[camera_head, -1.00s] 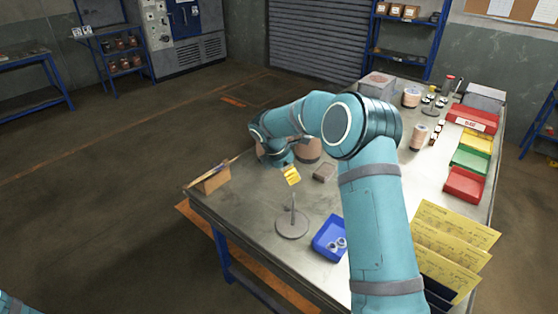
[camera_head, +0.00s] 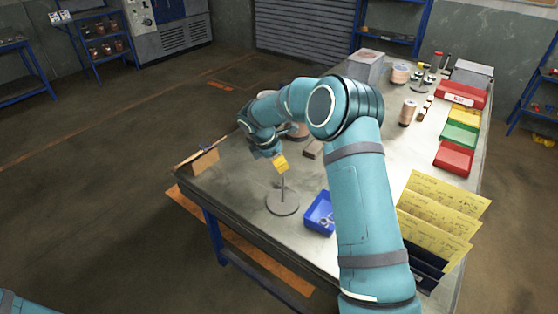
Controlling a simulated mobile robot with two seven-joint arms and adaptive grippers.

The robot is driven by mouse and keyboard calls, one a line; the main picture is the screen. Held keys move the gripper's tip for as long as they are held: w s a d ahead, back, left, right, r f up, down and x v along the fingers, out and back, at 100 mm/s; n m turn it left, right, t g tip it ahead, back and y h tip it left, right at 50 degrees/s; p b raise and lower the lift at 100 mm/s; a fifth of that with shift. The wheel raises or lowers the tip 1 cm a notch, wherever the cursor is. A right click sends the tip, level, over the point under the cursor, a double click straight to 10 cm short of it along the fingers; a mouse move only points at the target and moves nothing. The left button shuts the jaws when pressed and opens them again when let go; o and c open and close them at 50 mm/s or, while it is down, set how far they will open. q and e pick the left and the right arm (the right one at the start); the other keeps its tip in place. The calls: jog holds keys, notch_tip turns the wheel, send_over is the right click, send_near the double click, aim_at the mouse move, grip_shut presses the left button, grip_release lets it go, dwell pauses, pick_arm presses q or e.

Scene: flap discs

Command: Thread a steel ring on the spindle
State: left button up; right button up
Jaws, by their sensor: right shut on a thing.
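The spindle (camera_head: 283,188) is a thin grey upright rod on a round grey base (camera_head: 283,203), near the table's front left. I cannot tell whether that thing touches the rod. A blue tray (camera_head: 310,221) right of the spindle base holds small steel rings (camera_head: 327,222). My left gripper is out of view.
Yellow cards (camera_head: 440,205) and red, green and yellow bins (camera_head: 455,157) line the right side.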

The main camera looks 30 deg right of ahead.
jog(key=shift+f+b, duration=0.65)
jog(key=shift+f, duration=0.85)
dwell(0.6)
jog(key=shift+f, duration=0.1)
jog(key=b, duration=0.5)
send_over(282, 198)
jog(key=a, duration=0.1)
jog(key=shift+w+f, duration=0.2)
jog(key=shift+f, duration=4.05)
jog(key=shift+f+b, duration=0.95)
jog(key=shift+f, duration=0.85)
jog(key=o, duration=0.8)
jog(key=v, duration=1.2)
